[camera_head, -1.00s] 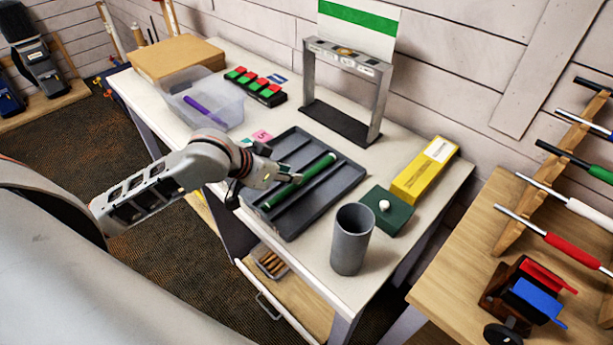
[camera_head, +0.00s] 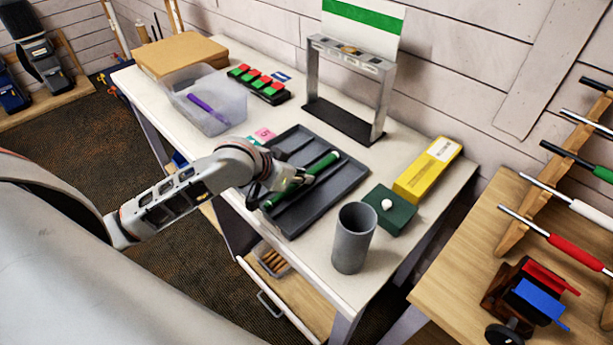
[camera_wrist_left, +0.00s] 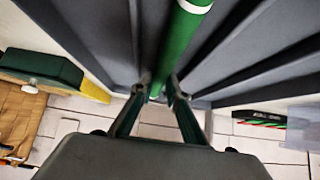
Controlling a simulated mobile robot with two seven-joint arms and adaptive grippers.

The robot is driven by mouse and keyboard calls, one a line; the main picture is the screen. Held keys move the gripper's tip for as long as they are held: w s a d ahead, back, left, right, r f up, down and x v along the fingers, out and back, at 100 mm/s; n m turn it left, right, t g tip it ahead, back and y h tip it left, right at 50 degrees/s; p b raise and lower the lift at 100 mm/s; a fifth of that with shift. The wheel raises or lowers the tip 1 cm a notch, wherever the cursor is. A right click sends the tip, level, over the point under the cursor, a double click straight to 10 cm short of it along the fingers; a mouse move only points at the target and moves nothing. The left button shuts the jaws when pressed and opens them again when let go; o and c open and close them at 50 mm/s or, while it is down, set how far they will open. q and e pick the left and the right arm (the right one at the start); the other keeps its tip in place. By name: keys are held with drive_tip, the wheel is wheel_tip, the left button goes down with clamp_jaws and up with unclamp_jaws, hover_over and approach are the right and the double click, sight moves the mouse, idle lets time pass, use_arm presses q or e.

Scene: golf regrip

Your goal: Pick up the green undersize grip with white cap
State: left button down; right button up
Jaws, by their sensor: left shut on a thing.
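The green grip (camera_head: 325,163) is a long dark-green tube in the grey divided tray (camera_head: 344,193) on the bench. In the left wrist view the green grip (camera_wrist_left: 182,40) runs up between the fingers and has a white band near the top edge. My left gripper (camera_head: 302,180) is over the tray with its fingers closed around the middle of the grip. In the left wrist view the fingertips (camera_wrist_left: 159,88) are on either side of it. The fingers hide part of the grip, and I cannot tell whether it is clear of the tray floor. My right gripper is out of view.
A grey cup (camera_head: 354,240) stands at the tray's front right. A dark green block (camera_head: 390,219) with a white ball and a yellow box (camera_head: 428,170) lie to the right. A metal stand (camera_head: 378,100) is behind. A clear bin (camera_head: 225,100) holds a purple grip.

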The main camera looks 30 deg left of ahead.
use_arm(q)
drive_tip(key=shift+r, duration=0.1)
wheel_tip(320, 180, up, 20)
idle(0.5)
drive_tip(key=shift+r, duration=2.45)
drive_tip(key=shift+f, duration=0.1)
